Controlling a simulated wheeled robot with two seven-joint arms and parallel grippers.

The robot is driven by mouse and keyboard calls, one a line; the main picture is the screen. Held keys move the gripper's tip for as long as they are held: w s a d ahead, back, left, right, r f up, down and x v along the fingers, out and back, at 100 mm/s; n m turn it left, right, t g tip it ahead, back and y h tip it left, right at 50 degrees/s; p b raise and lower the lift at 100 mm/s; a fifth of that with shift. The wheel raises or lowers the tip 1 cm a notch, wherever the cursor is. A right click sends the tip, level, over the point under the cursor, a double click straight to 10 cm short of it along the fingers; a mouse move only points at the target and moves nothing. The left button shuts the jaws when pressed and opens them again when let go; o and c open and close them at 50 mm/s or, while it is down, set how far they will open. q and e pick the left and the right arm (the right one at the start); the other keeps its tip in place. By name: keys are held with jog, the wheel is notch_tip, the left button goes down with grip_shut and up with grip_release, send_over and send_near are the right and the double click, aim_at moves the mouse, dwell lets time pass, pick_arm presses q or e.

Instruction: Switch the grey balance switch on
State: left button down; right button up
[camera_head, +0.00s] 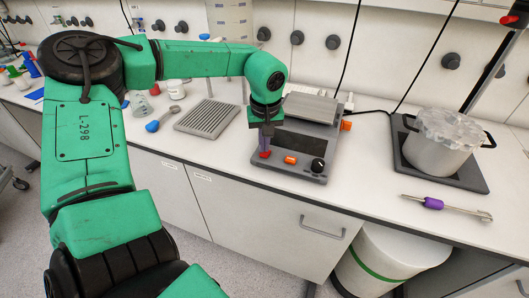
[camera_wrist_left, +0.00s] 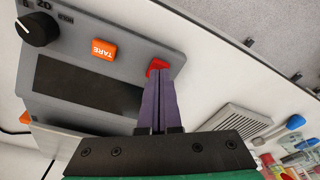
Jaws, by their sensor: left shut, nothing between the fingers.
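The grey balance (camera_head: 283,167) stands on the bench near its front edge, with a flat grey pan on top. Its front panel carries a red switch (camera_head: 264,154) at the left, an orange TARE button (camera_head: 290,160) and a black knob (camera_head: 318,165). My left gripper (camera_head: 265,145) is shut and empty, pointing down at the red switch. In the left wrist view the purple fingertips (camera_wrist_left: 158,74) are right at the red switch (camera_wrist_left: 157,64) and partly cover it. I cannot tell whether they touch it, or its position. My right gripper is not in view.
A ribbed grey tray (camera_head: 207,117) and a blue-ended spoon (camera_head: 162,119) lie left of the balance. A covered pot (camera_head: 440,145) stands on a dark plate to the right, with a purple-handled tool (camera_head: 433,203) in front. Bare bench lies between balance and plate.

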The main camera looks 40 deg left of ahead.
aim_at(264, 154)
pick_arm(q)
jog(key=shift+f+b, duration=0.4)
jog(key=shift+f, duration=0.15)
jog(key=shift+r+p, duration=0.4)
jog(key=shift+r, duration=0.15)
notch_tip(264, 154, up, 6)
jog(key=p, duration=0.4)
